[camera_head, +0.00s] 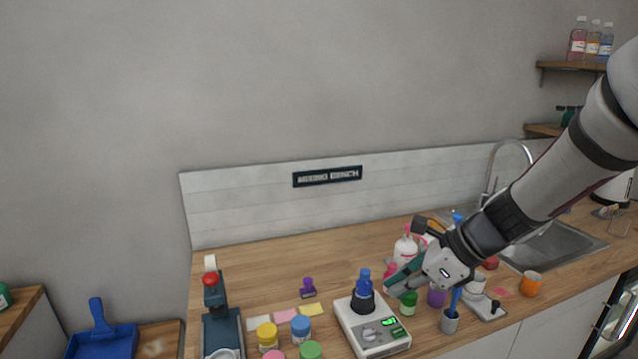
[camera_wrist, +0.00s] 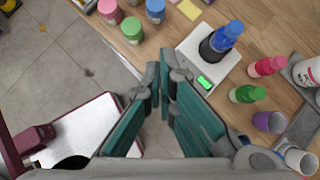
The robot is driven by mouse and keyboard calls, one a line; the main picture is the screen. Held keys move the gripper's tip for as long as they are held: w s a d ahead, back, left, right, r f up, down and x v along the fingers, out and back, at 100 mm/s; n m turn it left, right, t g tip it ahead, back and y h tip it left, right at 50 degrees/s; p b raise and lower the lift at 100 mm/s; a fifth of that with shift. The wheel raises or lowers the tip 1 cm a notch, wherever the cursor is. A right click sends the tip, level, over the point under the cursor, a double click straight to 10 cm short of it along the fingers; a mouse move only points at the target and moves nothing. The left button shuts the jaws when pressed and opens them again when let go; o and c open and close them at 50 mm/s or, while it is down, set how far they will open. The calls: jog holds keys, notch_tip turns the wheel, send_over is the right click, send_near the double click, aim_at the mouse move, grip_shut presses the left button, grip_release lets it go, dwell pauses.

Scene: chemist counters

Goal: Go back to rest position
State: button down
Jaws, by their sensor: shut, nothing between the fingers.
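My gripper (camera_head: 392,287) is at the end of my arm, which reaches in from the right in the head view. It hangs above the counter's front part, just right of the white scale. In the wrist view my gripper (camera_wrist: 163,72) has its teal fingers together, with nothing between them. The fingertips point toward the scale's near edge and are apart from it. The bottle also shows in the wrist view (camera_wrist: 222,38).
In the wrist view, open floor (camera_wrist: 70,65) lies left of the counter.

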jog(key=s+d+r+n+h, duration=0.2)
jog(key=s+r+n, duration=0.3)
jog(key=s+n, duration=0.6)
jog(key=s+d+r+n+t+h, duration=0.1)
jog(key=s+r+n+h, duration=0.3)
jog(key=s+n, duration=0.6)
notch_tip(320, 180, up, 2)
jog(key=d+n, duration=0.1)
jog(key=n, duration=0.1)
jog(key=shift+s+r+n+t+h, duration=0.15)
jog(key=shift+s+n+t+h, duration=0.15)
jog(key=shift+s+h, duration=0.1)
jog(key=shift+a, duration=0.1)
dwell(5.1)
